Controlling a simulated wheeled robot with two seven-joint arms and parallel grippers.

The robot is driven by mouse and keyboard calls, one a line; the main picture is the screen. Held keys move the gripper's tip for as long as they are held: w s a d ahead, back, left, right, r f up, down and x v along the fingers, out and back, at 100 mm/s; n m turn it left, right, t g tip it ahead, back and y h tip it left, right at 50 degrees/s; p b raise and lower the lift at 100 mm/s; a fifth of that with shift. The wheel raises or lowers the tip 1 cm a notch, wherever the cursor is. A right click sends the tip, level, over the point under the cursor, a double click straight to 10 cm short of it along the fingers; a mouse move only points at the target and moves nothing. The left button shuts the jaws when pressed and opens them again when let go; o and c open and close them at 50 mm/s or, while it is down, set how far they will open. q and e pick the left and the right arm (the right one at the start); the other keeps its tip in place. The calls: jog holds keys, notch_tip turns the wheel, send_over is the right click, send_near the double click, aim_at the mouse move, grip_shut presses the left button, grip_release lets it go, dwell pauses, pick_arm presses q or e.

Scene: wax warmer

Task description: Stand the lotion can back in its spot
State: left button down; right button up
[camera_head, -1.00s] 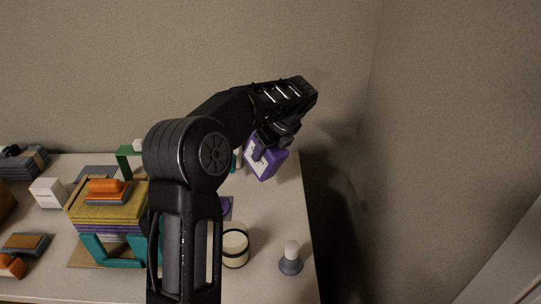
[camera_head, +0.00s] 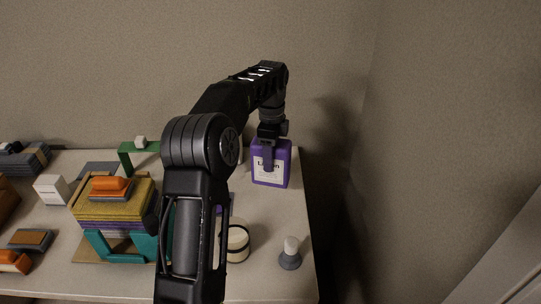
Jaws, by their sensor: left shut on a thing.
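The lotion can (camera_head: 284,168) is a purple box-shaped can with a white label, at the back right of the table. My left gripper (camera_head: 268,155) reaches down from above and is shut on it. The can is about upright, label towards me. I cannot tell whether its base touches the table. A grey patch with a purple mark (camera_head: 219,211) shows in part beside my left arm, which hides the rest. My right gripper is not in view.
A cream jar with a dark band (camera_head: 237,244) and a grey knob with a white top (camera_head: 290,254) stand at the front right. Stacked yellow cloths (camera_head: 112,205) on a teal stand are left of my arm. The table's right edge is close to the can.

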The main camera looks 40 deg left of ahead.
pick_arm(q)
jog(key=shift+f+b, duration=1.65)
jog(key=shift+f, duration=1.15)
jog(key=shift+p, duration=0.4)
jog(key=shift+f+b, duration=0.4)
jog(key=shift+f, duration=0.2)
